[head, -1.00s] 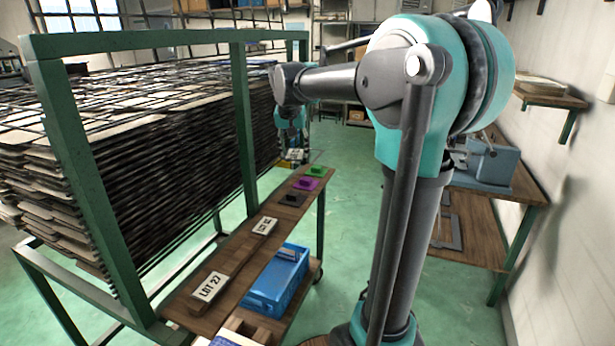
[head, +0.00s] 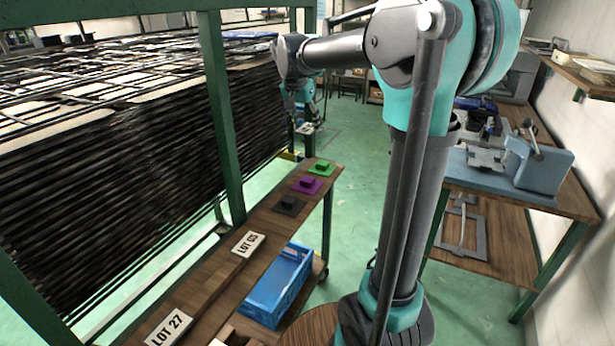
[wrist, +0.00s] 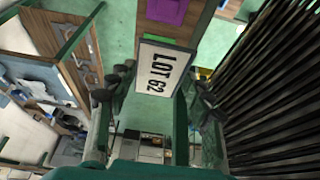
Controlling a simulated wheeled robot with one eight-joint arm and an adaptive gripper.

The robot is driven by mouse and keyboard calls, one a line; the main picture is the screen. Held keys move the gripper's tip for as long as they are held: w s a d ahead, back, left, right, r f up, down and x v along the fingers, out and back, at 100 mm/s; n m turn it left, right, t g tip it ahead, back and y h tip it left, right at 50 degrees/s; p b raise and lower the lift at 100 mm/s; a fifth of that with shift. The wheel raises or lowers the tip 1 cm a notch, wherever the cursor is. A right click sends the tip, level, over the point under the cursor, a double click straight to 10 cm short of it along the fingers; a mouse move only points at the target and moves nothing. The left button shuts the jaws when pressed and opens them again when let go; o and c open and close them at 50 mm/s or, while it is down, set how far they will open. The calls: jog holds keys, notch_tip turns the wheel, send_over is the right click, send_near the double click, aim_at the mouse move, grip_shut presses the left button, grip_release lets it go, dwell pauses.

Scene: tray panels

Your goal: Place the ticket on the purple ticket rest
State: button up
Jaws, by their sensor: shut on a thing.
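The ticket (wrist: 160,68), a white plate with a dark edge marked LOT 62, is held between the fingers of my gripper (wrist: 156,92) in the wrist view. The purple ticket rest (head: 307,184) is a flat purple pad with a raised block on the wooden shelf. It also shows in the wrist view (wrist: 166,10), beyond the ticket's top edge and apart from it. In the head view my gripper (head: 301,108) hangs beyond the far end of the shelf, small and partly unclear.
A green rest (head: 322,167) and a dark rest (head: 290,204) flank the purple one. Tickets LOT 03 (head: 248,243) and LOT 27 (head: 168,328) lie nearer on the shelf. A tall rack post (head: 222,120) stands left. A blue crate (head: 279,285) sits below; green floor is open right of it.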

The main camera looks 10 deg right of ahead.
aim_at(308, 179)
notch_tip(308, 179, down, 19)
jog(key=shift+w+r, duration=0.1)
jog(key=shift+r, duration=0.05)
dwell(0.5)
jog(key=o, duration=1)
jog(key=shift+c, duration=0.2)
jog(key=v, duration=1.1)
jog(key=s+d+f+n+y, duration=0.1)
jog(key=s+d+f+n, duration=0.1)
jog(key=s+f, duration=0.3)
jog(key=s+d+f+n+y, duration=0.1)
jog(key=s+f, duration=0.5)
jog(key=s, duration=0.6)
jog(key=s+d+f+n, duration=0.4)
jog(key=s+f, duration=0.1)
jog(key=s, duration=0.4)
jog(key=shift+d+f+y, duration=0.2)
jog(key=shift+f+y, duration=0.2)
